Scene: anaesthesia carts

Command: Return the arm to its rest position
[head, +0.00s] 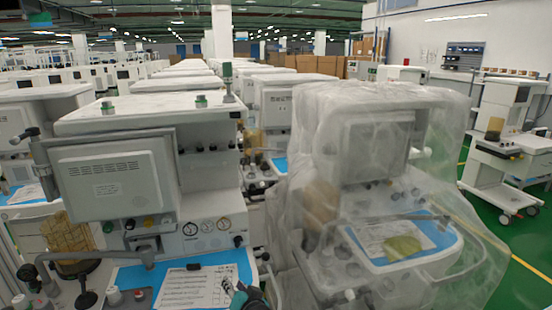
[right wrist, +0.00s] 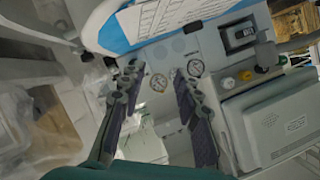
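Beyond the fingers are the cart's gauge panel (right wrist: 178,50) and worktop edge. My left gripper is not in view.
The near anaesthesia cart (head: 120,170) carries a monitor and a paper sheet (head: 195,288) on its worktop. A plastic-wrapped cart (head: 375,180) stands close on the right. More carts fill the back. Green floor (head: 522,245) is open at the far right.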

